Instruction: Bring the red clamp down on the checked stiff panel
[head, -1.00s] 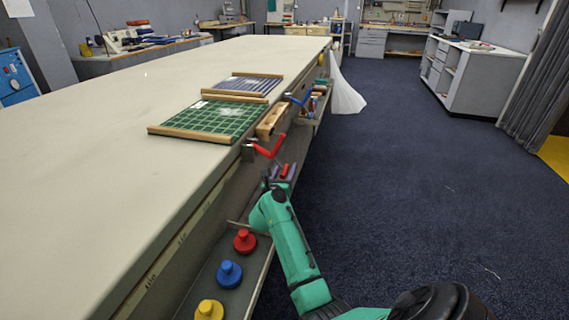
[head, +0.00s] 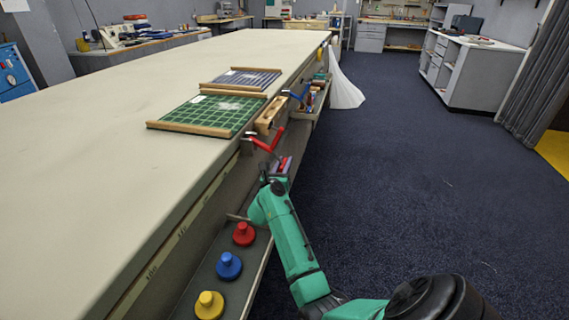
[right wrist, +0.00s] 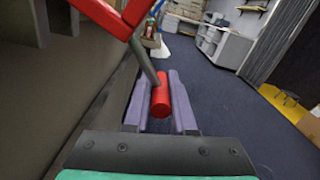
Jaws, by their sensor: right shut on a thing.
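The green checked panel (head: 212,112) lies flat on the table, with wooden strips along two of its edges. The red clamp (head: 262,144) sits at the table's edge near the panel's near right corner. Its red arm (right wrist: 104,14) and the rod with the red grip (right wrist: 160,98) show in the right wrist view. My right gripper (head: 281,164) is below the tabletop edge, outside the table. Its two purple-grey fingers (right wrist: 162,100) are shut on the red grip. Whether the clamp touches the panel is hard to tell. My left gripper is not in view.
A blue striped panel (head: 240,80) lies beyond the green one, with a blue clamp (head: 298,93) beside it. A wooden block (head: 269,115) is at the table edge. Red, blue and yellow knobs (head: 229,266) stand on the low side shelf. The near tabletop is clear.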

